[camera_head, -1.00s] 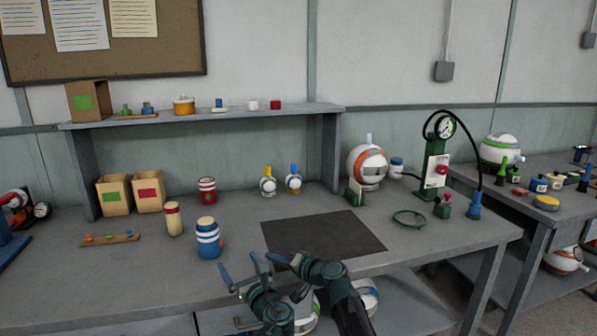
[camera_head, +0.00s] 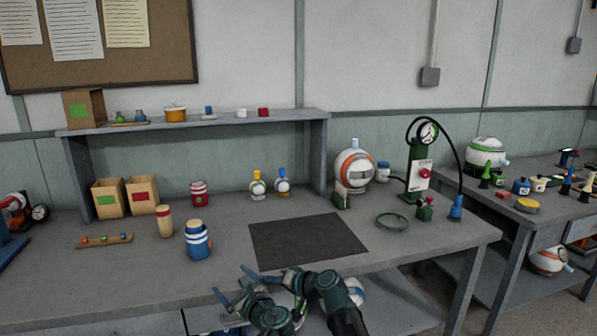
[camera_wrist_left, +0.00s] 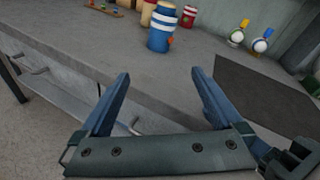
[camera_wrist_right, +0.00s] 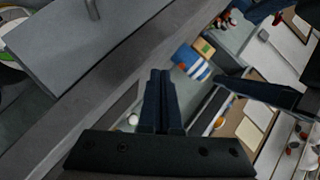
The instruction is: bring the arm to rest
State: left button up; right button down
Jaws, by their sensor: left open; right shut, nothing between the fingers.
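My left gripper (camera_head: 236,284) is low at the front edge of the workbench, in the bottom middle of the head view. Its two blue fingers stand wide apart with nothing between them in the left wrist view (camera_wrist_left: 157,95). My right gripper (camera_head: 262,278) is just right of it, partly overlapping my left arm. In the right wrist view its fingers (camera_wrist_right: 160,95) are together and hold nothing. Both grippers are apart from the objects on the bench.
The grey bench (camera_head: 120,275) carries a dark mat (camera_head: 305,240), clear and empty. A blue-and-white striped jar (camera_head: 198,242) stands left of the mat. A green ring (camera_head: 392,222) and a pump with a gauge (camera_head: 420,165) stand at right. Balls lie beneath the bench.

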jog(key=s+d+n+g+h+p, duration=0.25)
jog(key=s+g+h+p, duration=0.2)
jog(key=s+p, duration=0.7)
pick_arm(q)
jog(key=s+d+n+g+h+p, duration=0.3)
jog(key=s+d+n+g+h, duration=0.1)
jog(key=s+n, duration=0.6)
jog(key=s+d+n+g+h+p, duration=0.3)
jog(key=s+d+n+g+h, duration=0.1)
jog(key=s+d+n+g, duration=0.3)
jog(key=s+n+g, duration=0.2)
jog(key=s+n, duration=0.2)
jog(key=s, duration=0.1)
jog(key=shift+s+r+h, duration=0.15)
jog(key=shift+s+h, duration=0.15)
jog(key=shift+s, duration=0.1)
pick_arm(e)
jog(key=s+d+r+g+h, duration=0.2)
jog(key=s+d+h, duration=0.2)
jog(key=s+d, duration=0.2)
jog(key=s+d+r+n+g+h, duration=0.1)
jog(key=s+d+h, duration=0.3)
jog(key=s, duration=0.7)
jog(key=d+r, duration=0.1)
jog(key=d, duration=0.1)
jog(key=shift+d+r+g, duration=0.25)
jog(key=shift+d+g, duration=0.1)
